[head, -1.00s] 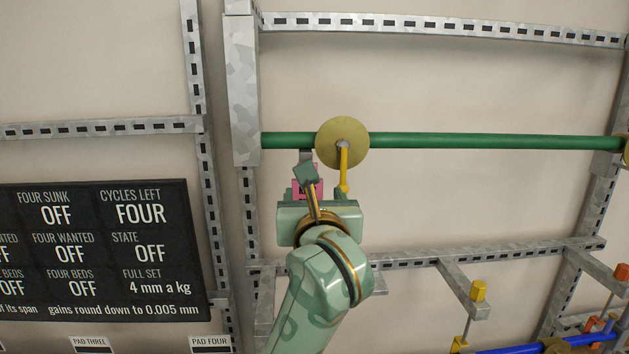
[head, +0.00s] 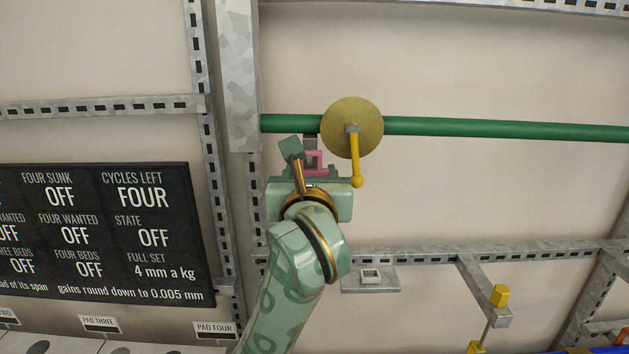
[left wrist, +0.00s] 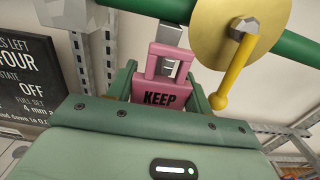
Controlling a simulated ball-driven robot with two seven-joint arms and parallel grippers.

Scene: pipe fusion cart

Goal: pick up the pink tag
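The pink tag (head: 314,168) is a padlock-shaped piece with a square loop on top. In the left wrist view the tag (left wrist: 161,97) reads "KEEP". It is upright below the green pipe, with a grey hanger strip (left wrist: 170,66) showing through and above its loop. I cannot tell whether the loop still rests on the strip. My left gripper (left wrist: 162,92) has one finger on each side of the tag's body, very close to its edges. Whether the fingers press on it cannot be told. In the head view my left wrist partly hides the tag. My right gripper is out of view.
The green pipe (head: 490,128) runs across above, with a brass disc (head: 340,112) and a yellow lever (head: 357,160) just right of the tag. A black status board (head: 100,230) is at the left. A small grey shelf (head: 371,283) and metal rails lie below right.

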